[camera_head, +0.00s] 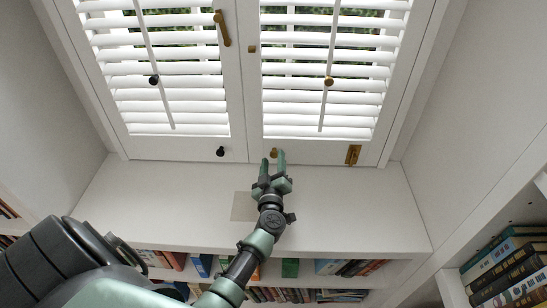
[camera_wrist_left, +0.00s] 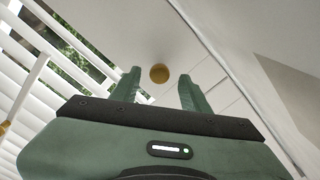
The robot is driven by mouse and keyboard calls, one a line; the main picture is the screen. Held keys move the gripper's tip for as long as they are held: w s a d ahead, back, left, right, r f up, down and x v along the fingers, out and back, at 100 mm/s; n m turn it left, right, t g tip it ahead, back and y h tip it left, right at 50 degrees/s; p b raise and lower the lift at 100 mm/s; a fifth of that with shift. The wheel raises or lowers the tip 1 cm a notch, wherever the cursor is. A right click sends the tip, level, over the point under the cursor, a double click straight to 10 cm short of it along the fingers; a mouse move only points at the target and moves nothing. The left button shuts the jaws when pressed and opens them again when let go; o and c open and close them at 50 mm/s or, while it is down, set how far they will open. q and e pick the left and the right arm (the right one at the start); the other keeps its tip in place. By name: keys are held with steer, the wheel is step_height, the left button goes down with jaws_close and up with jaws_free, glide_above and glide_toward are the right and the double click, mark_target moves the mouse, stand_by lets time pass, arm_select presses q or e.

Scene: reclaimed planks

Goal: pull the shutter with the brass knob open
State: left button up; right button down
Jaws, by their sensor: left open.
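Two white louvered shutters stand side by side in the window frame. The right shutter (camera_head: 250,110) carries a small round brass knob (camera_head: 273,152) on its bottom rail; the left shutter (camera_head: 190,148) has a black knob (camera_head: 220,151) there. My left gripper (camera_head: 273,158) is open, just below and in front of the brass knob, its fingers pointing up at it. In the left wrist view the brass knob (camera_wrist_left: 159,73) shows between the two fingertips (camera_wrist_left: 159,80). I cannot tell how deep it sits between them. Both shutters look closed. My right gripper is not in view.
A brass latch (camera_head: 353,154) sits low at the right shutter's corner, and a brass bar handle (camera_head: 222,28) higher on the left shutter. Another brass knob (camera_head: 328,81) is on the right tilt rod. Bookshelves (camera_head: 508,268) stand below and right.

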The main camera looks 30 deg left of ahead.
arm_select(q)
steer(key=shift+x, duration=1.1)
steer(key=shift+c, duration=0.4)
